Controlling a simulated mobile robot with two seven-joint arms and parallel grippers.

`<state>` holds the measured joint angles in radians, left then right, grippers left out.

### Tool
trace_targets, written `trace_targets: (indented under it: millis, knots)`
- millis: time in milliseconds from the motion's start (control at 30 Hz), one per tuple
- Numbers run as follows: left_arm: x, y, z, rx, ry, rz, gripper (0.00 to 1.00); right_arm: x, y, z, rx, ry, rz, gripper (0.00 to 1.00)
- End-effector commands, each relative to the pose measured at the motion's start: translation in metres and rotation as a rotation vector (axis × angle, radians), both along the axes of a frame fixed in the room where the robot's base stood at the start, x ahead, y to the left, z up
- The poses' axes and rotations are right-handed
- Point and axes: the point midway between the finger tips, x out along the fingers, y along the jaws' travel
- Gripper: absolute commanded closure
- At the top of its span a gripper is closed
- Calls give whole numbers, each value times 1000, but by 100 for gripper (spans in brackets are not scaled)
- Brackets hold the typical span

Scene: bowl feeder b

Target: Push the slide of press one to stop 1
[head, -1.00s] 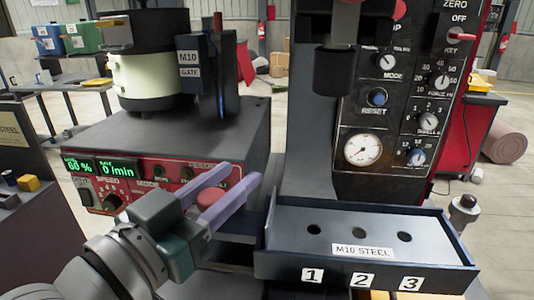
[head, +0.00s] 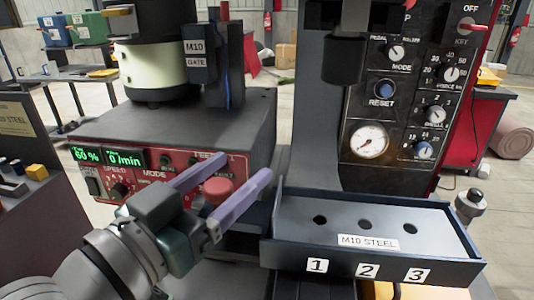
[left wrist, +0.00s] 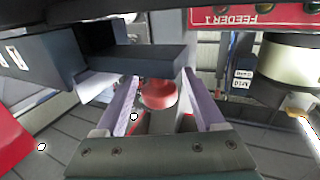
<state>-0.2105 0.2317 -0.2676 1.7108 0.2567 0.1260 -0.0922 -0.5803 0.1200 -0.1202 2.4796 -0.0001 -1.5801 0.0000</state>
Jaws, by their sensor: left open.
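The press (head: 390,110) stands right of centre in the head view. At its foot is a dark tray (head: 374,256) labelled M10 STEEL, with three holes and stop numbers 1, 2 and 3 on its front. A red round knob (head: 217,190) is left of the tray; what it is fixed to is hidden. My left gripper (head: 247,168) is open, its purple fingers on either side of the knob. In the left wrist view the knob (left wrist: 158,94) sits between the fingers (left wrist: 157,80), with no clear contact. My right gripper is not in view.
The feeder's red control panel (head: 150,172) is close behind my left gripper, with its bowl (head: 152,70) above. In the left wrist view a dark block (left wrist: 140,61) lies just beyond the fingertips. A silver post (head: 470,205) stands right of the tray.

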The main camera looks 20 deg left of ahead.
Motion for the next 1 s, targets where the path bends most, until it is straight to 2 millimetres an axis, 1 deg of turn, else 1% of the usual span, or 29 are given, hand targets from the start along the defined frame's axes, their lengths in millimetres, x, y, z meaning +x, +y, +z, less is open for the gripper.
trace_targets:
  millis: [300,400,500,667,1000]
  knots:
    - [-56,16,-2,2,3,0,29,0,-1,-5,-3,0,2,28]
    - [-71,20,-1,1,2,-1,29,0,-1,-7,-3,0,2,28]
    - [-81,24,-1,2,2,0,29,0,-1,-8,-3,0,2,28]
    - [-88,25,1,0,-2,0,29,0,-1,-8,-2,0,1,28]
    - [-88,25,1,0,-2,0,29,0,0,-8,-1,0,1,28]
